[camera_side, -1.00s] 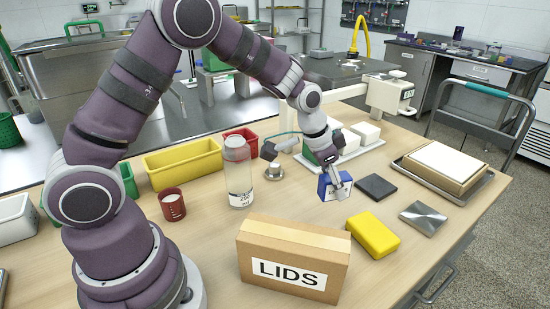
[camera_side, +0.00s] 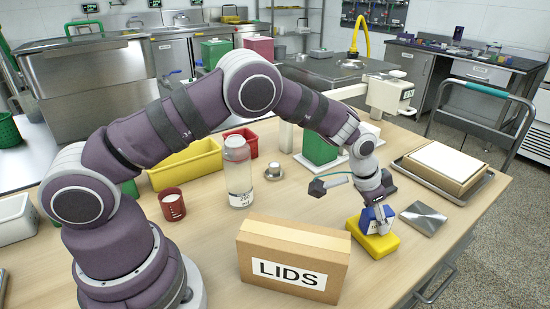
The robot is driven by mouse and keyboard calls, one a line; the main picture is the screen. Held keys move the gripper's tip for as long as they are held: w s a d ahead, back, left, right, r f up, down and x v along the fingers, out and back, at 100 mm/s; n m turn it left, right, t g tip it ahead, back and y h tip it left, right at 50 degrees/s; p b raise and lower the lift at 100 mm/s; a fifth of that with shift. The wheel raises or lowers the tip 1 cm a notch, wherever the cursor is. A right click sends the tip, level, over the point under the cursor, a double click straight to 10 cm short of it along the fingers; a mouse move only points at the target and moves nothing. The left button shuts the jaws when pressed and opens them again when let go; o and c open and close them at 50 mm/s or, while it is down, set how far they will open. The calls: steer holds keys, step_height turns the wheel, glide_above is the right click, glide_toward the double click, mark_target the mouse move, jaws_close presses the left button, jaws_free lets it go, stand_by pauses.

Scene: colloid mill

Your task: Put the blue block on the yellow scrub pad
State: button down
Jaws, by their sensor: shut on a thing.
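The blue block (camera_side: 370,222) is at the top of the yellow scrub pad (camera_side: 383,246), over its upper left part. My gripper (camera_side: 378,213) points down and is shut on the blue block. The block looks to be touching the pad, but I cannot tell whether it rests fully on it. The fingers hide part of the block.
A cardboard box marked LIDS (camera_side: 292,262) stands left of the pad. A shiny metal plate (camera_side: 424,218) lies to the right. A tray with a brown and white stack (camera_side: 446,164) is at the back right. A clear bottle (camera_side: 239,175) stands farther left.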

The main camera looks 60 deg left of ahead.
steer(key=c, duration=0.8)
jaws_free()
steer(key=shift+f, duration=0.1)
steer(key=v, duration=1.2)
steer(key=s+a+r+n, duration=0.1)
steer(key=s+a+r, duration=0.1)
steer(key=s, duration=0.4)
steer(key=s+a+r+n+t+y, duration=0.1)
steer(key=s+a+r+n, duration=0.1)
steer(key=s, duration=0.4)
steer(key=s+a+r+n, duration=0.1)
steer(key=s+a+r, duration=0.1)
steer(key=s, duration=0.5)
steer(key=shift+a+r+t+y, duration=0.3)
steer(key=shift+a+y, duration=0.1)
steer(key=shift+a, duration=0.2)
